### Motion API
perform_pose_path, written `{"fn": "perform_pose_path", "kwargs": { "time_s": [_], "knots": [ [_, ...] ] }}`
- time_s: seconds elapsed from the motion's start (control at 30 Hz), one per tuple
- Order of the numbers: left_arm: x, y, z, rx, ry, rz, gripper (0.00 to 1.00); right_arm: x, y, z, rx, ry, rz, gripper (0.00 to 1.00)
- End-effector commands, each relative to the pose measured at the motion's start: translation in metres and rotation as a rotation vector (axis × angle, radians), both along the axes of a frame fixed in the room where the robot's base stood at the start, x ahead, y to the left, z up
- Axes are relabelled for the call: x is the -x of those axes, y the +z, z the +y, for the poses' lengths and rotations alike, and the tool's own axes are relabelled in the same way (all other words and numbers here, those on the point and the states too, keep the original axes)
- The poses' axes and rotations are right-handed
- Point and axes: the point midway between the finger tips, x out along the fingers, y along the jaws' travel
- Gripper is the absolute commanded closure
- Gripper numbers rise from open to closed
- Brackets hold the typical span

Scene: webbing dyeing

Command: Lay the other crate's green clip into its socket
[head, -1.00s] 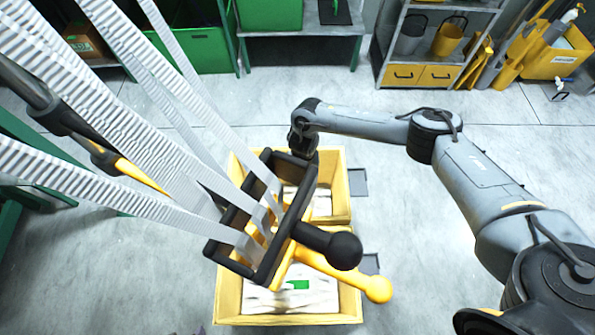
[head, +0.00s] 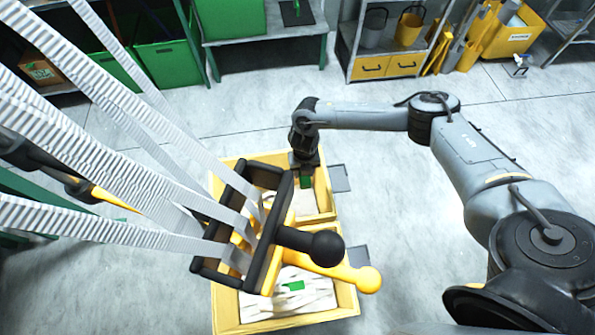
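Two yellow crates stand one behind the other on the floor. The near crate (head: 228,318) has a pale insert with a green clip (head: 293,286) lying on it. The far crate (head: 325,190) has a second green clip (head: 306,182) showing inside. My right gripper (head: 305,166) points down over the far crate, just above that clip in the picture. Its fingers are too small and dark to tell whether they are open or whether they touch the clip. Neither clip's socket can be made out.
A black frame (head: 262,268) with pale webbing straps (head: 105,165), a black knob (head: 325,245) and a yellow knob (head: 368,279) hangs over both crates, hiding much of them. Small grey plates (head: 340,178) lie to the right.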

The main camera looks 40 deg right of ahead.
Motion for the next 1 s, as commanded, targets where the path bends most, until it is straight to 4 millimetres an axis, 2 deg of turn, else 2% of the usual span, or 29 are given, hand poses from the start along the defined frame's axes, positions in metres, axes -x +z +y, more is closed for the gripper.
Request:
{"fn": "perform_pose_path", "kwargs": {
  "time_s": [1.0],
  "knots": [
    [0.0,-0.004,0.001,-0.006,-0.004,0.001,0.33,0.036,-0.001,-0.061,-0.001,-0.001,0.001,0.89]
  ]
}}
